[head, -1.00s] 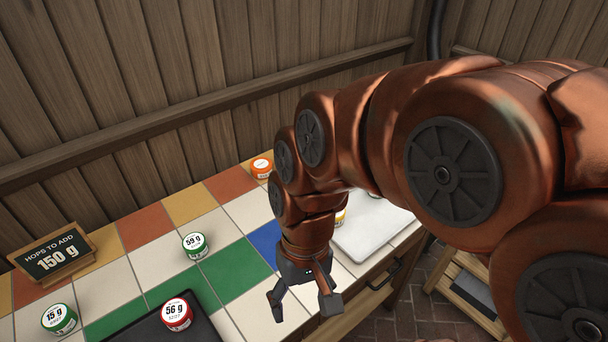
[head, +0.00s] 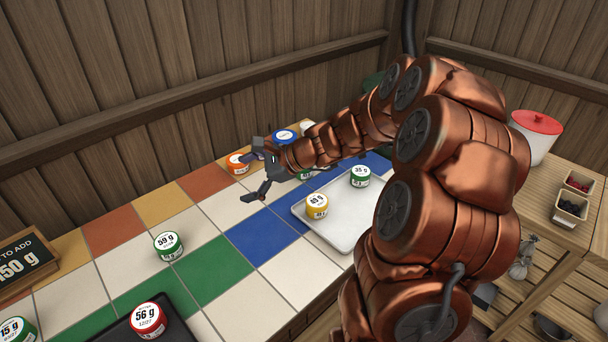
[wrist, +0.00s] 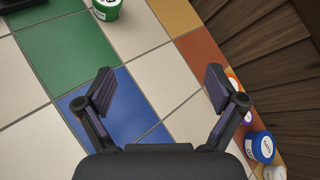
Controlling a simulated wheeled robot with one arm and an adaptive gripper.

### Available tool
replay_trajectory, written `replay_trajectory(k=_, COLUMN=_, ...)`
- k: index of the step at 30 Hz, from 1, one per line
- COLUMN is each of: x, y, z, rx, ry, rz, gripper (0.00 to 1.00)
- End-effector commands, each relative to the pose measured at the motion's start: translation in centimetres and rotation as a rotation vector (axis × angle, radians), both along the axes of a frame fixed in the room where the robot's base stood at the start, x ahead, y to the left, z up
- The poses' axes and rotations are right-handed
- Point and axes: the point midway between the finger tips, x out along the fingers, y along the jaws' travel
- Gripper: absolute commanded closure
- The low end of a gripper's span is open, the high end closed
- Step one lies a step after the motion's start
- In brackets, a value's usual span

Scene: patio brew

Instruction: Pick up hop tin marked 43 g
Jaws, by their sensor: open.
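No label that I can read says 43 g. Several tins have labels hidden or too small to read: an orange tin (head: 238,163), a blue tin (head: 284,136) and a white-topped tin (head: 307,127) along the back of the counter. In the wrist view the orange tin (wrist: 232,76), a purple tin (wrist: 247,119) and the blue tin (wrist: 261,147) line the right side, partly behind a finger. A yellow tin (head: 317,206) on the white tray has an unclear number. My gripper (head: 246,178) is open and empty above the tiles; in the wrist view its fingers (wrist: 160,88) are spread wide.
Tins marked 59 g (head: 168,246), 56 g (head: 148,320), 15 g (head: 18,331) and 35 g (head: 360,177) stand around. The white tray (head: 338,238) is right; a dark tray (head: 190,338) is in front. A sign (head: 22,265) ends in 50 g. The wooden wall (head: 190,110) borders the counter.

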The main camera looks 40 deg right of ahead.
Motion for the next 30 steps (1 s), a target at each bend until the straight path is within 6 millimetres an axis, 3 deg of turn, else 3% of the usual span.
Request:
replay_trajectory(k=1, x=1.1, y=-2.7, z=-1.3, rx=0.054, ry=0.015, rz=-0.092, gripper=0.06)
replay_trajectory(k=4, x=2.9, y=-7.8, z=-2.8, rx=0.155, ry=0.034, rz=-0.267, gripper=0.06)
replay_trajectory(k=9, x=4.1, y=-16.6, z=-6.0, rx=0.317, ry=0.071, rz=-0.545, gripper=0.06)
replay_trajectory(k=15, x=3.7, y=-23.6, z=-8.6, rx=0.443, ry=0.09, rz=-0.751, gripper=0.06)
replay_trajectory(k=20, x=3.6, y=-25.6, z=-9.4, rx=0.479, ry=0.095, rz=-0.812, gripper=0.06)
replay_trajectory(k=30, x=6.2, y=-24.9, z=-10.6, rx=0.481, ry=0.096, rz=-0.815, gripper=0.06)
